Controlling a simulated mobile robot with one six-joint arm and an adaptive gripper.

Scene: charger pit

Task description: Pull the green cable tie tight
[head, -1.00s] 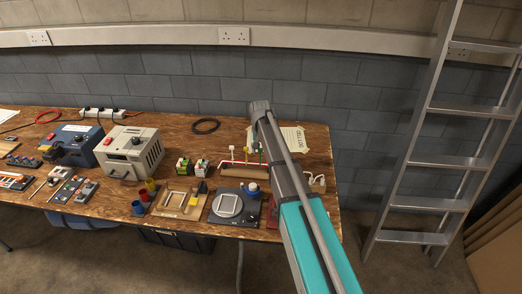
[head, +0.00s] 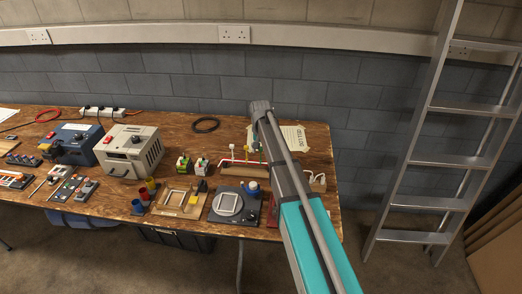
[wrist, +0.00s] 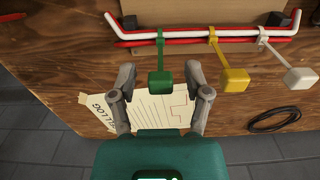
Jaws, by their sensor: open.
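The green cable tie (wrist: 160,49) is looped around a bundle of red and white cables (wrist: 187,38) in the wrist view. Its strap points toward my gripper and ends in a green block-shaped tab (wrist: 160,82). My gripper (wrist: 161,76) is open, with one finger on each side of the green tab and a visible gap on both sides. A yellow tie (wrist: 235,78) and a white tie (wrist: 300,77) hang from the same bundle to the right. In the head view my arm hides part of this area, and the cable bundle (head: 238,162) shows beside it.
The bundle lies along a wooden board on the wooden bench (head: 190,135). A paper sheet (wrist: 100,119) lies under my gripper, close to the bench edge. A black cable coil (wrist: 274,119) lies to the right. A beige machine (head: 132,152) and small parts stand farther left.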

